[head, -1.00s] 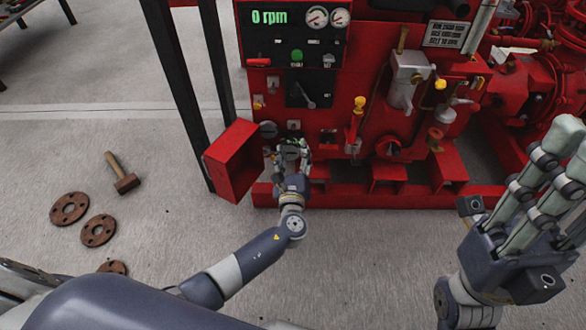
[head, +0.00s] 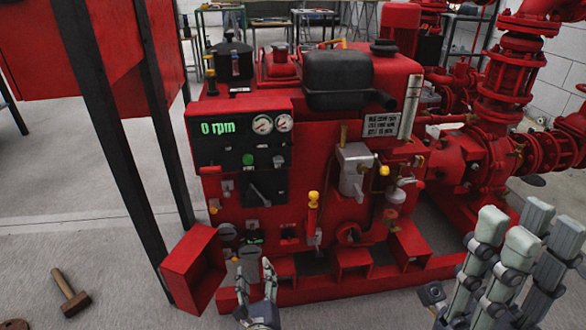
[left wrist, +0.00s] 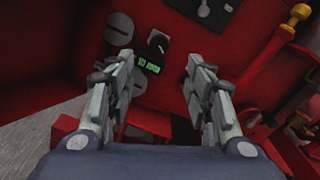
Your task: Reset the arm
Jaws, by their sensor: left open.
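My left gripper (head: 254,270) is low at the front of the red pumpset, beside the open red box door. It is open, with nothing between its fingers. In the left wrist view my left gripper (left wrist: 158,75) has its two fingers well apart. My right gripper (head: 525,250) is raised at the lower right, fingers up, empty and apart from the pumpset. It looks open.
The pumpset (head: 320,140) fills the middle, its panel screen (head: 216,128) reading 0 rpm. A yellow-topped red lever (head: 312,212) stands out from its front. The red box door (head: 192,265) juts out left. Black posts (head: 115,150) stand at left. A hammer (head: 70,293) lies on the floor.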

